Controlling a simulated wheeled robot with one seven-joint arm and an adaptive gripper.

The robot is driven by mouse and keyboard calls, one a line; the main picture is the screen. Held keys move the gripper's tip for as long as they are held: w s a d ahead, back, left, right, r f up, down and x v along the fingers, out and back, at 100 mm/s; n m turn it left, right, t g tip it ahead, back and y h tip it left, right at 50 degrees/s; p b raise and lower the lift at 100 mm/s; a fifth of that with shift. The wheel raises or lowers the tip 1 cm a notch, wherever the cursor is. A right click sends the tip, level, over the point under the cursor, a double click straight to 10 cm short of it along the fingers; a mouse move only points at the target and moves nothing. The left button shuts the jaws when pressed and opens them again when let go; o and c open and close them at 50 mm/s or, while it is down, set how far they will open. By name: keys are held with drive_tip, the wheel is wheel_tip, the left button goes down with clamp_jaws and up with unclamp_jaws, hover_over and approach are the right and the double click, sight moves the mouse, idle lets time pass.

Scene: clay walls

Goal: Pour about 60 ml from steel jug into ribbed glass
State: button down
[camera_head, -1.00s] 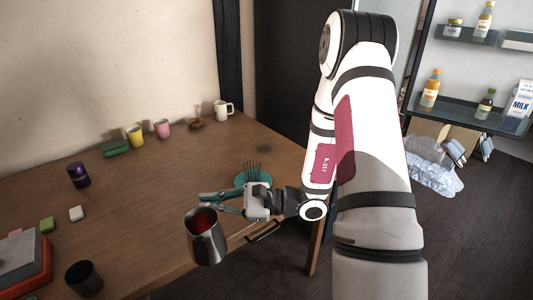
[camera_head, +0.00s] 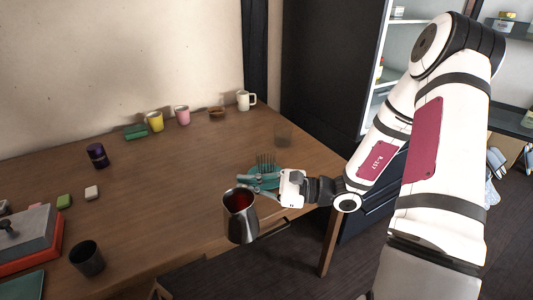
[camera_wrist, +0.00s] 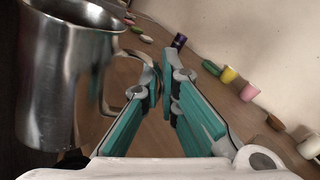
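The steel jug (camera_head: 239,222) is upright, with red liquid showing inside its mouth. My gripper (camera_head: 262,184) is shut on its handle, and the jug hangs to the left, by the table's front edge. In the wrist view the jug (camera_wrist: 62,80) fills the left side, with its handle between the fingers (camera_wrist: 158,88). A clear, faint glass (camera_head: 283,135) stands on the table near its right end, behind and to the right of my gripper. It looks empty; I cannot make out ribs at this size.
A dark cup (camera_head: 87,258) and a red-and-grey box (camera_head: 32,240) are at front left. Yellow cup (camera_head: 154,121), pink cup (camera_head: 182,115) and white mug (camera_head: 245,100) line the back. The table's middle (camera_head: 180,180) is clear.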

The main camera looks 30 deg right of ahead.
drive_tip(key=w+d+m+t+h, duration=0.1)
drive_tip(key=w+d, duration=0.2)
drive_tip(key=d, duration=0.9)
drive_tip(key=w+d+m+t+h, duration=0.2)
drive_tip(key=w+d, duration=0.1)
drive_tip(key=d, duration=1)
drive_tip(key=w+d+m+t+h, duration=0.1)
drive_tip(key=w+d, duration=0.2)
drive_tip(key=d, duration=0.9)
drive_tip(key=shift+w+d+f, duration=0.2)
drive_tip(key=shift+d, duration=0.2)
